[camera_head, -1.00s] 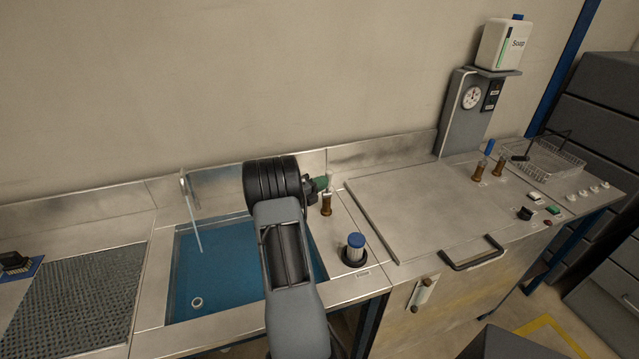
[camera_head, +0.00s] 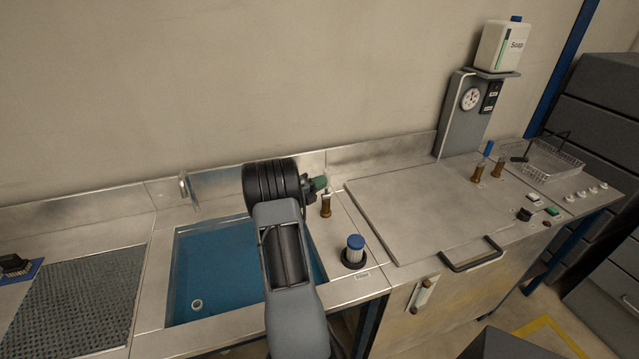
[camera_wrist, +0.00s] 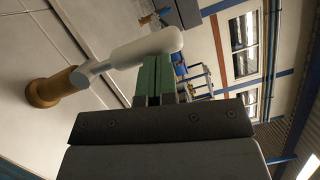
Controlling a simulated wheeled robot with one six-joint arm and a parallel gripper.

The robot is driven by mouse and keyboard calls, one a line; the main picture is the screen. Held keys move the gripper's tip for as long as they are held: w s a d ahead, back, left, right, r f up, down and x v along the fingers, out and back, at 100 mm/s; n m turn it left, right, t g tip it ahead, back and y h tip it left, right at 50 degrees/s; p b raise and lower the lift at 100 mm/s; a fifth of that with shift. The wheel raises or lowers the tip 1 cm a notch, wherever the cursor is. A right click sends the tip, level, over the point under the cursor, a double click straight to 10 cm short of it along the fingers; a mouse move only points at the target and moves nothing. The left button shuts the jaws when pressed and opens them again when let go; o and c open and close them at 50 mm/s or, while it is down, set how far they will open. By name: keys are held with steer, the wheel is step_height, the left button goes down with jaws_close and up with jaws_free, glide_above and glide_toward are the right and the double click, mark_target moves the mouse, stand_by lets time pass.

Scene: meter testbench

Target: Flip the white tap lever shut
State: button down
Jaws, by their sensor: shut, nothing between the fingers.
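The tap has a brass-coloured base (camera_head: 326,206) standing on the steel ledge right of the blue basin. In the wrist view its base (camera_wrist: 48,90) is at the left, and the white lever (camera_wrist: 145,48) extends from it to the right, slightly upward in the picture. My gripper (camera_head: 321,183) is just above and beside the tap, its green fingertips shut and empty. In the wrist view the fingertips (camera_wrist: 153,76) sit right against the lever's outer part; I cannot tell whether they touch. In the head view my gripper partly hides the lever.
The blue basin (camera_head: 205,270) lies under my arm, with a thin spout (camera_head: 186,188) at its back. A blue-capped cylinder (camera_head: 355,248) stands in front of the tap. A flat steel lid (camera_head: 425,210) with a black handle is to the right. The wall is close behind.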

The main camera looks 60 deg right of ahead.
steer(key=s+a+r+b+v, duration=0.1)
steer(key=s+v, duration=0.1)
steer(key=v, duration=1)
steer(key=shift+a+f, duration=0.2)
steer(key=shift+a, duration=0.25)
steer(key=shift+s, duration=0.1)
